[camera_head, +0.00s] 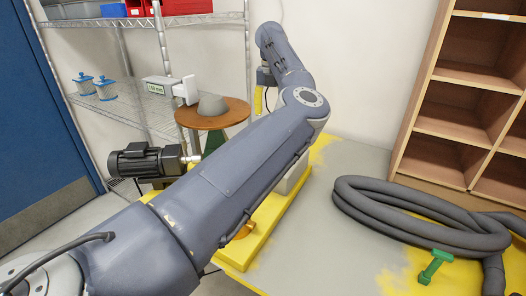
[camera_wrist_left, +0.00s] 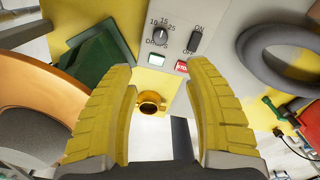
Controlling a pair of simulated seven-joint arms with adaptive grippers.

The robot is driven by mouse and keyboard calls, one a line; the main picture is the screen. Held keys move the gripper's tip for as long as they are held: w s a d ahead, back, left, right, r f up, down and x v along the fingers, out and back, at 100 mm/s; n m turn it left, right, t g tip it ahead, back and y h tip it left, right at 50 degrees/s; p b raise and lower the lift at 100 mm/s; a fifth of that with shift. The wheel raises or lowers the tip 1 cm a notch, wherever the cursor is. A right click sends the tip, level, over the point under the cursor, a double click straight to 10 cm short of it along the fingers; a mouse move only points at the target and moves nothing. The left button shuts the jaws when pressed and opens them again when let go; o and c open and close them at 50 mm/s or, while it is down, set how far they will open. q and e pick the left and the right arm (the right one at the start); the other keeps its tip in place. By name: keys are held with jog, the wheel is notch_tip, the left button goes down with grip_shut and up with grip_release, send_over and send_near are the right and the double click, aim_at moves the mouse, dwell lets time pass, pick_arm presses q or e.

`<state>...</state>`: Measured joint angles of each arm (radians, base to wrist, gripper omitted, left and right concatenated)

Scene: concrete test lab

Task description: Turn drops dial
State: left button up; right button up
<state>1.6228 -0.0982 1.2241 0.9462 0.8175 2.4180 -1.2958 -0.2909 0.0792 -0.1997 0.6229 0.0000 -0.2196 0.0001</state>
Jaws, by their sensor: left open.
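The drops dial (camera_wrist_left: 161,33) is a small dark knob on a grey panel (camera_wrist_left: 178,15) in the left wrist view, marked 10, 15, 25 and DROPS. My left gripper (camera_wrist_left: 165,85) is open and empty; its two yellow fingers point toward the panel, with the dial beyond and between their tips. No contact with the dial shows. In the head view my left gripper (camera_head: 259,100) is mostly hidden behind my arm, and the dial is not visible there. My right gripper is not in view.
A brass fitting (camera_wrist_left: 150,103) lies below. A grey hose coil (camera_head: 420,210) and green part (camera_head: 434,266) occupy the right of the table.

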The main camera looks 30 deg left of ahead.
pick_arm(q)
notch_tip(320, 180, down, 17)
jog(key=shift+r, duration=0.15)
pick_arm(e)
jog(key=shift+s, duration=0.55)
pick_arm(q)
grip_shut()
dwell(0.3)
